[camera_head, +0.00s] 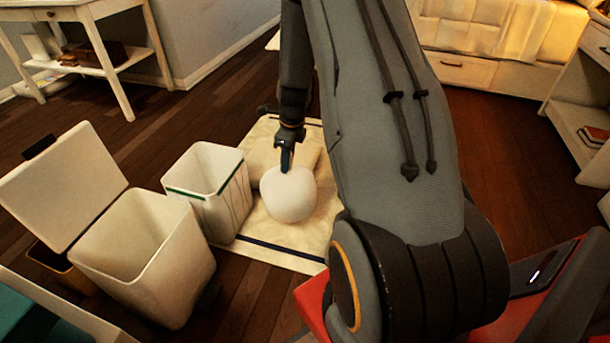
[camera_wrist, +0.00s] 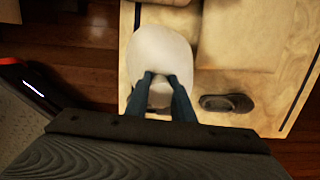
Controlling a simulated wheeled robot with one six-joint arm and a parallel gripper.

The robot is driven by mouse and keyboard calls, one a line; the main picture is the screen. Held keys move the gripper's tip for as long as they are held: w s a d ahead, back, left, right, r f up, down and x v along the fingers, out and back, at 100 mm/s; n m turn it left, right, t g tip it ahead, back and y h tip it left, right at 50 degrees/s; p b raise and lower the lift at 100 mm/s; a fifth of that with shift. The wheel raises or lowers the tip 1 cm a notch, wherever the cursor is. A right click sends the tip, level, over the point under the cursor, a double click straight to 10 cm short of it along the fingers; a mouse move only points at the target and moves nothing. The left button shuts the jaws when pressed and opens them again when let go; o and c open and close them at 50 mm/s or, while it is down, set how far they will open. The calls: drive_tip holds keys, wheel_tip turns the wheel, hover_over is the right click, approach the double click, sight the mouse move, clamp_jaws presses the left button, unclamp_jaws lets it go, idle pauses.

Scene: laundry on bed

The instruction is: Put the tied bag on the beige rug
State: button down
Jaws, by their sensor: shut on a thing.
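The tied bag (camera_head: 288,194) is a white rounded bundle. My gripper (camera_head: 287,165) comes down on its top and is shut on it. In the wrist view the bag (camera_wrist: 162,50) sits at the fingertips (camera_wrist: 161,80), with its gathered top between them. The beige rug (camera_head: 280,255) has dark stripes near its ends and lies under the bag in the head view. I cannot tell whether the bag touches the rug or hangs just above it. The rug also shows in the wrist view (camera_wrist: 270,50).
A white striped bin (camera_head: 212,170) stands left of the bag, by the rug. A larger bin with an open lid (camera_head: 150,245) is further left. A beige cushion-like thing (camera_head: 265,157) lies behind the bag. A dark shoe-like thing (camera_wrist: 227,103) lies on the rug.

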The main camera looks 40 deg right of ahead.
sight(291, 197)
drive_tip(key=shift+w+d+f+m, duration=0.3)
drive_tip(key=shift+d+m, duration=0.1)
drive_tip(key=shift+m, duration=0.3)
drive_tip(key=shift+d+f, duration=0.1)
drive_tip(key=shift+f, duration=0.05)
wheel_tip(291, 197, down, 10)
drive_tip(key=b, duration=0.3)
drive_tip(key=shift+b, duration=0.35)
drive_tip(key=c, duration=1.5)
unclamp_jaws()
drive_tip(key=shift+c, duration=0.2)
